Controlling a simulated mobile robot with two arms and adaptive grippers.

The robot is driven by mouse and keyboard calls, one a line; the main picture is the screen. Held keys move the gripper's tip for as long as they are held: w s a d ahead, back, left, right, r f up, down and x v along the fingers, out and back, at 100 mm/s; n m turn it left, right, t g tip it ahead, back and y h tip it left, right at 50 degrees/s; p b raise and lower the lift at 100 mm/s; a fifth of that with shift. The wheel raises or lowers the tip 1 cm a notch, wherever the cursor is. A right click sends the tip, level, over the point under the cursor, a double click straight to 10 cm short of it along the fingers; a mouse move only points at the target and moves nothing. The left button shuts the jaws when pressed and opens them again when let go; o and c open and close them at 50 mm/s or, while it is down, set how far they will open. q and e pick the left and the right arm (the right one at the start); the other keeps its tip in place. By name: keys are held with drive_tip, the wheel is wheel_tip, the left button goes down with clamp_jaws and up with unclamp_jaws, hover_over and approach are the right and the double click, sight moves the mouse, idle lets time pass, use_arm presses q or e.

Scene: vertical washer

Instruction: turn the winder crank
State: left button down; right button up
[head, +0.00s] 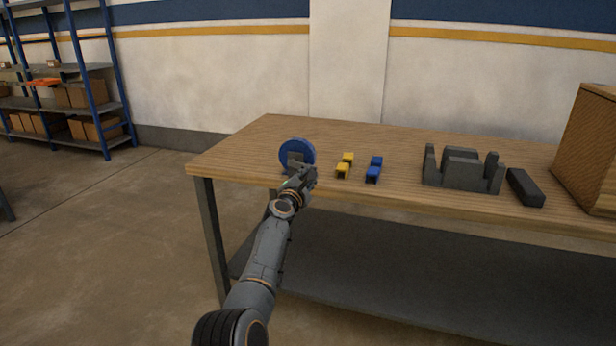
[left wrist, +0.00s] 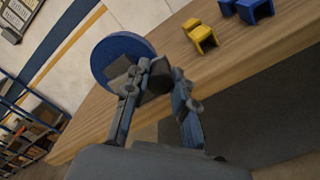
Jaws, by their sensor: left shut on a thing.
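The winder has a round blue disc (head: 296,154) with a grey block in front of it, at the left end of the wooden table. My left gripper (head: 303,174) is at the front of the winder, shut on its crank. In the left wrist view the blue disc (left wrist: 122,54) stands behind the fingertips, and the dark round crank knob (left wrist: 160,77) lies between the fingers of my left gripper (left wrist: 155,85). The rest of the crank is mostly hidden by the fingers. My right gripper is in neither view.
Yellow blocks (head: 344,166) and blue blocks (head: 374,169) lie to the right of the winder on the table (head: 260,135). Farther right are a dark grey fixture (head: 462,172), a dark bar (head: 525,187) and a wooden box (head: 590,150). A blue shelf rack (head: 75,75) stands at the back left.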

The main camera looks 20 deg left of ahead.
use_arm(q)
drive_tip(key=c, duration=1.1)
unclamp_jaws()
drive_tip(key=shift+s, duration=0.1)
drive_tip(key=s, duration=0.7)
drive_tip(key=shift+s+a, duration=0.15)
drive_tip(key=shift+a, duration=0.05)
drive_tip(key=shift+f, duration=0.1)
